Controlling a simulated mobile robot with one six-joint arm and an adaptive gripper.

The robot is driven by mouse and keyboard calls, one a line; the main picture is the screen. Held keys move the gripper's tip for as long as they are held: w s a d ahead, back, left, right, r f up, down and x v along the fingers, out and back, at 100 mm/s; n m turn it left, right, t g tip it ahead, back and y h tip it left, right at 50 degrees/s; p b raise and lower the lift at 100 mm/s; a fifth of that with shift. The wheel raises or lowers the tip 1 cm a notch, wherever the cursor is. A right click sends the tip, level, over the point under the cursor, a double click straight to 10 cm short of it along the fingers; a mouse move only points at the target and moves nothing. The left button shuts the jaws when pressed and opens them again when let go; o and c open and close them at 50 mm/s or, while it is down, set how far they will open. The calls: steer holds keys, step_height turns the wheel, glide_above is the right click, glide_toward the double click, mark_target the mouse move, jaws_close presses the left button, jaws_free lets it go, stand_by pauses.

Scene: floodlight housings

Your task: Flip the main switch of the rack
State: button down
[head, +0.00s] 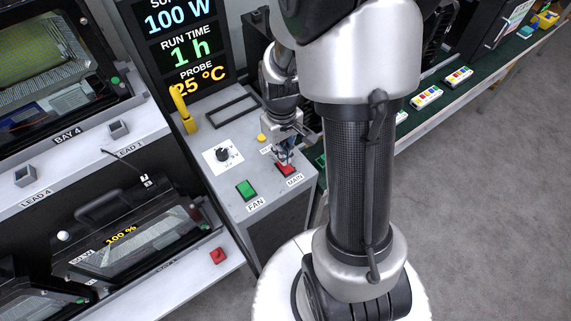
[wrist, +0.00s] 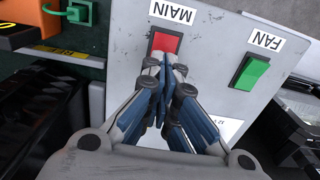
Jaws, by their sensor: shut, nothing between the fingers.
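The main switch is a red rocker (head: 286,169) labelled MAIN on the grey sloped panel of the rack (head: 222,190). It also shows in the wrist view (wrist: 165,42), where its lower part is hidden behind my fingertips. My gripper (head: 284,158) is shut and empty, with its fingertips right at the red switch (wrist: 166,62). I cannot tell whether the tips touch it. A green rocker (head: 246,190) labelled FAN sits to the left of it in the head view, and to the right in the wrist view (wrist: 251,72).
A black knob (head: 222,154) and a yellow handle (head: 183,110) are on the same panel. A display (head: 180,45) reads 100 W, 1 h and 25 °C. Floodlight housings (head: 130,235) stand on shelves at left. Grey floor (head: 480,200) is clear at right.

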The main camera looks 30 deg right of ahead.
steer(key=shift+f+b, duration=0.75)
steer(key=shift+f, duration=0.3)
steer(key=shift+r, duration=0.15)
stand_by(0.3)
steer(key=shift+r+p, duration=3)
steer(key=shift+r, duration=0.4)
